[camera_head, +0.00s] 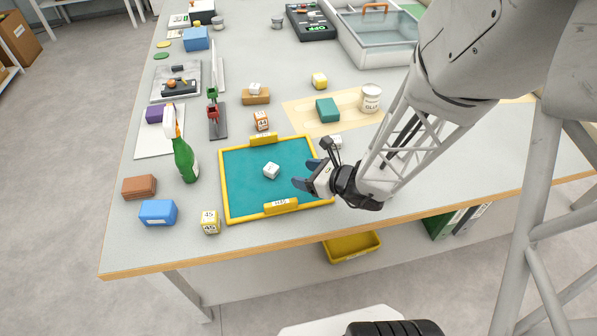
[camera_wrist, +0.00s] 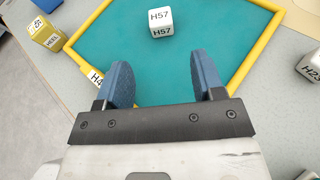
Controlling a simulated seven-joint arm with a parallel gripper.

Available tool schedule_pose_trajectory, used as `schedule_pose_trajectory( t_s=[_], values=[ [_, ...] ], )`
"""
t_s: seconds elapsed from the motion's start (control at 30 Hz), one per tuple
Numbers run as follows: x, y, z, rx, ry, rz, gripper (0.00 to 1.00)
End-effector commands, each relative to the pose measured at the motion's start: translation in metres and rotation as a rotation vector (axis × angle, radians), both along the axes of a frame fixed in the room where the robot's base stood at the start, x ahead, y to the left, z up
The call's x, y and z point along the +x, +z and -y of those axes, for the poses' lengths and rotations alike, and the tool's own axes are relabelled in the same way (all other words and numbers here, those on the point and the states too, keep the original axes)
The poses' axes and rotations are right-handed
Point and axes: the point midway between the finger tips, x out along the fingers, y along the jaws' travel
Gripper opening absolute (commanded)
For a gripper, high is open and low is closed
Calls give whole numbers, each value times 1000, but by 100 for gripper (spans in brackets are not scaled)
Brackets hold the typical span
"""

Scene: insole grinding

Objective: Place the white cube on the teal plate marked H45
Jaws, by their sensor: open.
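The teal plate (camera_head: 241,193) has a raised yellow rim and lies near the table's front edge; it fills much of the wrist view (camera_wrist: 182,65). Its front tag (camera_wrist: 94,77) is partly hidden behind a finger, with "H4" readable. A white cube (camera_head: 271,171) rests on the teal surface; in the wrist view this cube (camera_wrist: 160,22) reads H57. Another white cube (camera_head: 335,142) is outside the plate's right rim; it shows in the wrist view (camera_wrist: 312,66) with a cut-off label. My gripper (camera_head: 306,174) is open and empty over the plate's right part; its blue fingers (camera_wrist: 162,80) point toward the H57 cube.
A yellow cube (camera_head: 210,222) stands left of the plate's front corner. A green spray bottle (camera_head: 185,160), blue box (camera_head: 158,212) and brown block (camera_head: 139,187) are at left. An orange-and-white cube (camera_head: 261,121), teal block (camera_head: 327,109) and can (camera_head: 370,98) stand behind.

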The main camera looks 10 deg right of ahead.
Motion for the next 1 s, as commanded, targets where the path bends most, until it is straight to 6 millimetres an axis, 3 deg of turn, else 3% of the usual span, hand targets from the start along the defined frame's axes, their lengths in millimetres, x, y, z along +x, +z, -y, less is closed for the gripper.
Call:
schedule_pose_trajectory(
  t_s=[0.3,1.0],
  values=[
    [-10,6,9,0,-1,0,62],
    [-11,6,10,-1,3,1,62]
  ],
)
